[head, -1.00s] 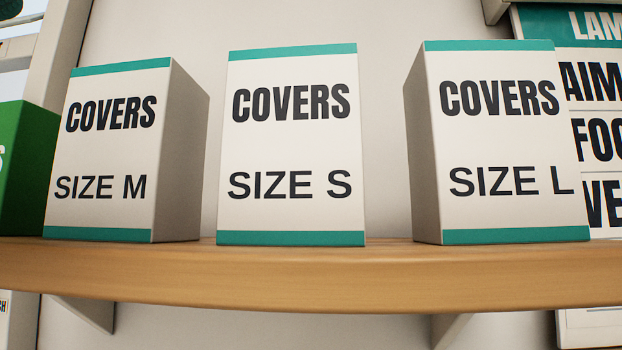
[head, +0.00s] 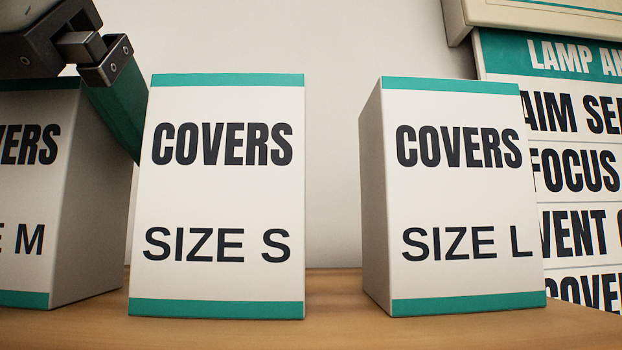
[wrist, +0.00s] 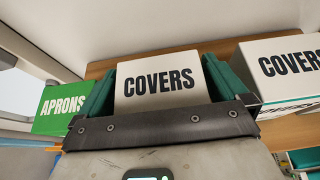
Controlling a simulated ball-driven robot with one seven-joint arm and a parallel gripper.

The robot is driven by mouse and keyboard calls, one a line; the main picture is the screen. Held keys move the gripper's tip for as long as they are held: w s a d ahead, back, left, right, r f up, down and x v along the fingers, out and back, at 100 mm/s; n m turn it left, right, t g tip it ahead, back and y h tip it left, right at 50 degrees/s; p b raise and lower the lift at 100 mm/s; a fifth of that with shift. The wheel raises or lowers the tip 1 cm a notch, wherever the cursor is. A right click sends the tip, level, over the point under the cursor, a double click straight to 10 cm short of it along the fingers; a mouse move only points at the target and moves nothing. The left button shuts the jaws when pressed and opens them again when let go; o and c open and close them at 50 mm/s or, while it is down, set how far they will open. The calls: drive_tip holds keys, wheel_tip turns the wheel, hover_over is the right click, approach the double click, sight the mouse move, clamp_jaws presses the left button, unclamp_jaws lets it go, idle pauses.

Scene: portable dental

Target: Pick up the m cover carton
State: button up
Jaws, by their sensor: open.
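The size M covers carton (head: 85,200), white with teal bands, stands on the shelf at the left of the head view, cut off by the frame edge. In the wrist view the M carton (wrist: 155,102) is between the fingers, its size lettering hidden. My gripper (wrist: 158,80) is open, with one green finger on each side of this carton. In the head view, one finger slants down by the carton's right side, between it and the size S carton. I cannot tell whether the fingers touch the carton.
The size S carton (head: 217,200) stands close to the right of M, with a narrow gap. The size L carton (head: 460,200) is farther right. A green aprons box (wrist: 62,108) is left of M in the wrist view. The wooden shelf (head: 335,290) is bare between S and L.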

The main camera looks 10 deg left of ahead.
drive_tip(key=shift+w+a+f, duration=0.1)
drive_tip(key=shift+w+f, duration=0.1)
drive_tip(key=shift+w, duration=0.25)
drive_tip(key=c, duration=0.9)
drive_tip(key=shift+o, duration=0.2)
